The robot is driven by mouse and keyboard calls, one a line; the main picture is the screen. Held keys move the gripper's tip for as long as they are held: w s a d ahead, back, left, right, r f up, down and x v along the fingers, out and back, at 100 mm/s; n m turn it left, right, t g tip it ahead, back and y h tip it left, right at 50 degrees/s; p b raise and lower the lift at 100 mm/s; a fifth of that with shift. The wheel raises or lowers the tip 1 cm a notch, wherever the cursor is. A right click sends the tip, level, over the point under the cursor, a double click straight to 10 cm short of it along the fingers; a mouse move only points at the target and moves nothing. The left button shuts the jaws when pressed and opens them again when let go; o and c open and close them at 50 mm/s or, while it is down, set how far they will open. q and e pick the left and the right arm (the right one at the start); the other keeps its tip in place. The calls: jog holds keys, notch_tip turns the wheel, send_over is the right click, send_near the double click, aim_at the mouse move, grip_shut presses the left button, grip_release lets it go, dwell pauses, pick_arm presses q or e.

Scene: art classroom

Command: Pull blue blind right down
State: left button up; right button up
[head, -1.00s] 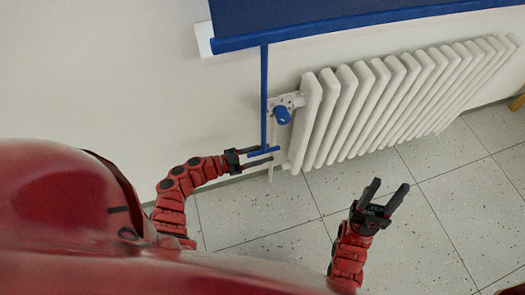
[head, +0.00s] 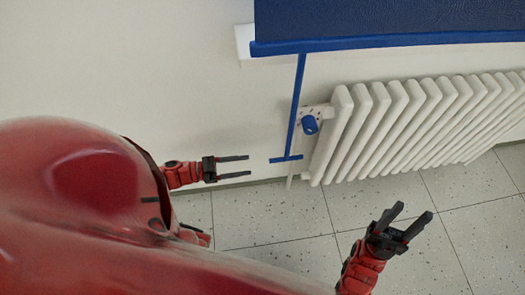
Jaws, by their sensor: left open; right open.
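The blue blind (head: 390,20) hangs at the top right, with a blue bar (head: 390,41) along its lower edge. A blue pull strap (head: 297,105) hangs from the bar's left part and ends in a short blue crosspiece (head: 286,159). My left gripper (head: 234,167) is open and empty, pointing right. Its fingertips are left of the crosspiece, with a gap between them. My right gripper (head: 411,218) is open and empty over the floor, below the radiator in the picture.
A white ribbed radiator (head: 410,125) with a blue valve knob (head: 310,124) stands against the wall, just right of the strap. A white sill end (head: 244,42) sticks out beside the blind. The speckled tile floor (head: 275,232) is clear.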

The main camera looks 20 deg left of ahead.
pick_arm(q)
jog(key=v, duration=0.3)
jog(key=shift+s, duration=0.1)
dwell(0.4)
